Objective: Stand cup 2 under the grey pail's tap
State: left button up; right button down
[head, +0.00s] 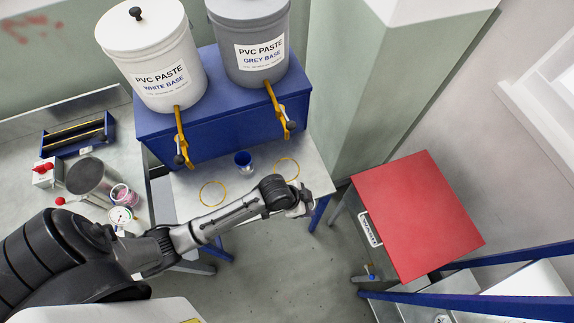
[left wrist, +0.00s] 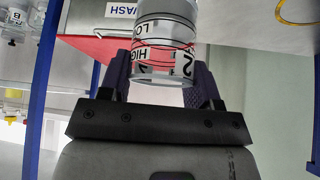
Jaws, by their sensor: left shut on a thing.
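The grey pail (head: 248,40) stands on a blue stand, with a yellow tap (head: 280,110) at its front. A yellow ring (head: 287,168) marks the metal table below that tap; a ring (left wrist: 298,10) also shows at the top right of the left wrist view. My left gripper (head: 300,196) is at the table's front right edge, in front of the ring. In the left wrist view it is shut on cup 2 (left wrist: 165,40), a clear cup with black level lines and a "2". Cup 2 is hard to make out in the head view. My right gripper is not in view.
The white pail (head: 152,62) with its tap (head: 181,140) stands left of the grey one. Another ring (head: 213,194) and a blue cup (head: 243,162) are on the metal table. A red-topped table (head: 418,215) stands right.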

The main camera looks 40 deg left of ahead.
pick_arm(q)
jog(key=shift+w+a+f+b, duration=0.2)
jog(key=shift+w+a+f, duration=0.4)
jog(key=shift+w+a, duration=1.35)
jog(key=shift+w+a+f+b, duration=0.15)
jog(key=shift+w+a+f, duration=0.5)
jog(key=shift+a, duration=2.45)
jog(key=shift+w+a+f+b, duration=0.2)
jog(key=shift+w+a+f, duration=0.3)
jog(key=shift+w+a, duration=1.5)
jog(key=shift+s+a+f, duration=0.1)
jog(key=shift+s+a, duration=0.45)
jog(key=o, duration=1)
jog(key=shift+p+v, duration=0.95)
jog(key=shift+p, duration=0.05)
jog(key=shift+p+v, duration=1.15)
jog(key=shift+p, duration=0.05)
